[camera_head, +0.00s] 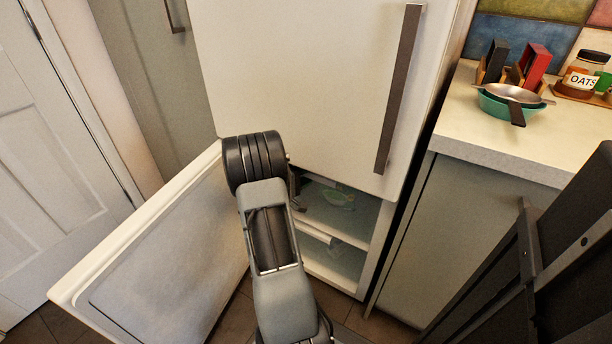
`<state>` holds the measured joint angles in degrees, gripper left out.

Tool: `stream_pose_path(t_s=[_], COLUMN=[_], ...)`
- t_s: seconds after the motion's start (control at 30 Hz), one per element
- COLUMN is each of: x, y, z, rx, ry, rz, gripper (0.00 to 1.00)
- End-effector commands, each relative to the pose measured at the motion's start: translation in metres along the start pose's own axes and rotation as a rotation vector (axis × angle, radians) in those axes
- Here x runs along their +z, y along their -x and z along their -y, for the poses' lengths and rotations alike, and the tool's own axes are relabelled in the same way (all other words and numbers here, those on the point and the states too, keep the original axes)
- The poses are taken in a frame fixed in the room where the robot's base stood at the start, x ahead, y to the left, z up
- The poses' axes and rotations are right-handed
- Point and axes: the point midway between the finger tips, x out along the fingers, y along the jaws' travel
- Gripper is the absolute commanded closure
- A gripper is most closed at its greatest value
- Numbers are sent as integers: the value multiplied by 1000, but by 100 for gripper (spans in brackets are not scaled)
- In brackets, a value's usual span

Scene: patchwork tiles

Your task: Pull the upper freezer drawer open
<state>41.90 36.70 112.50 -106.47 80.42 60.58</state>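The lower freezer compartment of the white fridge stands open, its door (170,255) swung out to the left. Inside, the upper freezer drawer (350,222) shows partly to the right of my arm, with a small greenish thing in or behind it. A lower drawer or shelf (345,262) lies below. My arm reaches into the opening from the front and covers the left part of both. Only a small dark part of my gripper (296,192) shows beside the arm, close to the upper drawer. Its fingertips are hidden, so contact and opening cannot be told.
The closed upper fridge door (300,70) with its long handle (400,90) hangs above my arm. A counter (500,135) at right bears a teal bowl (505,108) with a pan on it and a jar of oats (587,72). Little floor is free.

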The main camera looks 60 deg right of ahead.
Motion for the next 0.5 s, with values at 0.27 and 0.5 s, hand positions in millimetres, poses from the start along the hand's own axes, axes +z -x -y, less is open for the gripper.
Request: stream_pose_path(t_s=[0.27,0.5], x=[0,0], y=[0,0], z=[0,0], rx=[0,0], ry=[0,0], rz=[0,0], gripper=[55,78])
